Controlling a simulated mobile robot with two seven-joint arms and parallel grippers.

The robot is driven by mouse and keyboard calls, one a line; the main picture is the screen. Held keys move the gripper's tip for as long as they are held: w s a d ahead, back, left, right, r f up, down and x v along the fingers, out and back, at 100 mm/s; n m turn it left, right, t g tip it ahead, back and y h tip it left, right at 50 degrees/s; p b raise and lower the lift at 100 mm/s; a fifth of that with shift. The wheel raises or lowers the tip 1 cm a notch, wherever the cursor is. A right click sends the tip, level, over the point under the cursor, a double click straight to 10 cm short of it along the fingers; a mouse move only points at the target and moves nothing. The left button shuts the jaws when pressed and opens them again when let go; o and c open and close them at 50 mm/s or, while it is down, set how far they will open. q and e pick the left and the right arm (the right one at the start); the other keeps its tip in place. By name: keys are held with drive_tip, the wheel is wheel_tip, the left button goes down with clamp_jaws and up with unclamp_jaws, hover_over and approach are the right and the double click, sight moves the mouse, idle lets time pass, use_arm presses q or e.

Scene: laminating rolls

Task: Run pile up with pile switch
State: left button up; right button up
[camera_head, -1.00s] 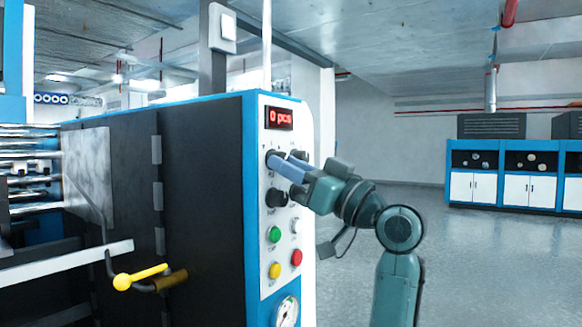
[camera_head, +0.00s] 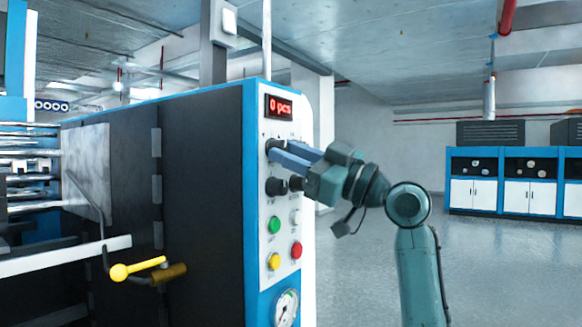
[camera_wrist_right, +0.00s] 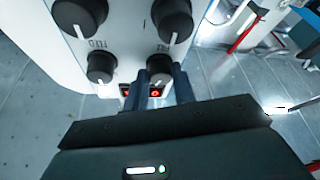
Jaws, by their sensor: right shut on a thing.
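The machine's control panel (camera_head: 283,222) has dark knobs in two rows under a red display (camera_head: 279,107) reading "0 pcs". My right gripper (camera_head: 272,151) reaches in from the right with its fingers at the upper left knob. In the right wrist view the panel appears upside down, and the fingers (camera_wrist_right: 163,88) stand on either side of that dark knob (camera_wrist_right: 160,66), shut on it. My left gripper is out of view.
Below the knobs are a green button (camera_head: 274,225), a red button (camera_head: 296,250), a yellow button (camera_head: 274,262) and a gauge (camera_head: 287,306). A yellow-knobbed lever (camera_head: 119,272) sticks out at the left. The floor right of the machine is clear, with blue-white cabinets (camera_head: 503,180) far back.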

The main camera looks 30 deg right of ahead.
drive_tip(key=shift+d+r+n+g+y+b, duration=0.15)
drive_tip(key=shift+n+g+y, duration=0.35)
drive_tip(key=shift+n, duration=1)
drive_tip(key=shift+d+f+n+g+y+b, duration=0.1)
drive_tip(key=shift+n+g+y+b, duration=0.35)
drive_tip(key=shift+n, duration=1.05)
drive_tip(key=shift+g, duration=0.35)
drive_tip(key=o, duration=1)
